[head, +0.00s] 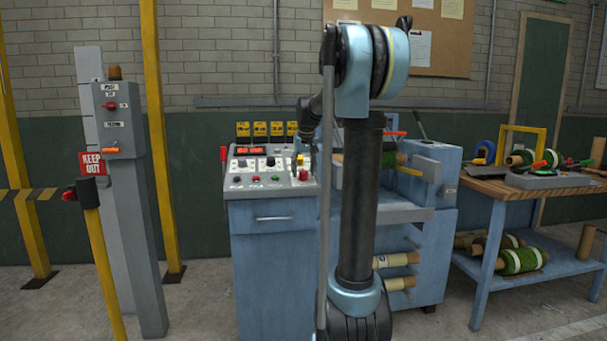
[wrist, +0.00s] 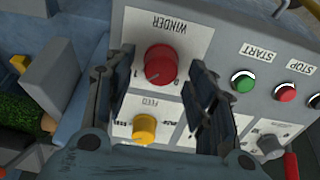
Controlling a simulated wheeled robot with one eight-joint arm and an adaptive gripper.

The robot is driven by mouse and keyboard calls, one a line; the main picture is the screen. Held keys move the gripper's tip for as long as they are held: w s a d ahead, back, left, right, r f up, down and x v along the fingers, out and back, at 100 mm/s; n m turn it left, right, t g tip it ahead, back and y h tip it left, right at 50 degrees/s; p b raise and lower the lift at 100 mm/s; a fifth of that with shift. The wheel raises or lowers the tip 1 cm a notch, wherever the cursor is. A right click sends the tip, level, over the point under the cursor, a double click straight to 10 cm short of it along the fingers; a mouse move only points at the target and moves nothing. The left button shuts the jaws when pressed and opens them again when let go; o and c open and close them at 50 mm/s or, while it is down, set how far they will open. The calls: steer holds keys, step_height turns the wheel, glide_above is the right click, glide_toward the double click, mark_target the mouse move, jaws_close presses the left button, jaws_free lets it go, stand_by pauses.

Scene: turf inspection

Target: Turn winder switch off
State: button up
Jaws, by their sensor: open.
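The winder switch is a red rotary knob (wrist: 161,66) on a white plate marked WINDER, upside down in the wrist view. Its white pointer mark slants toward the "1" on the left; a "0" is on the right. In the head view the red knob (head: 303,175) is at the right end of the console's sloped panel. My gripper (wrist: 162,62) is open, one finger on each side of the knob, with nothing held. I cannot tell whether a finger touches it. In the head view my gripper (head: 302,150) is partly hidden above the panel.
A yellow FEED knob (wrist: 145,128) sits beside the winder knob. A green START button (wrist: 243,82) and red STOP button (wrist: 285,92) are farther right. The blue console (head: 275,240) stands left of the winding machine (head: 428,250). A workbench (head: 535,188) stands at the right.

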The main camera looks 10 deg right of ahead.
steer(key=shift+w+f, duration=0.15)
steer(key=shift+f, duration=0.35)
steer(key=c, duration=1.1)
steer(key=shift+o, duration=0.2)
